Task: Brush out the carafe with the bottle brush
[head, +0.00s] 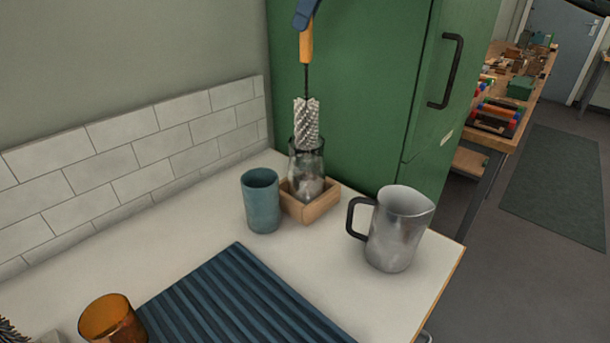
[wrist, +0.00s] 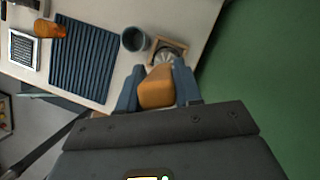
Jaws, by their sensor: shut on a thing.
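My gripper (head: 306,14) is shut on the orange handle of the bottle brush (head: 306,120); the handle also shows between the blue fingers (wrist: 158,90) in the wrist view. The brush hangs upright, with its thin dark stem above pale grey bristles. The glass carafe (head: 306,172) stands upright in a square wooden holder (head: 305,212) near the back of the counter. In the head view the lower bristles overlap the carafe's mouth and seem to be at or just inside it. In the wrist view the brush handle hides much of the carafe.
A blue-grey cup (head: 261,200) stands close left of the holder, and a metal pitcher (head: 397,228) stands to its right. A dark blue ribbed mat (head: 240,300) and an amber glass (head: 112,320) are in front. A green cabinet (head: 345,90) rises behind.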

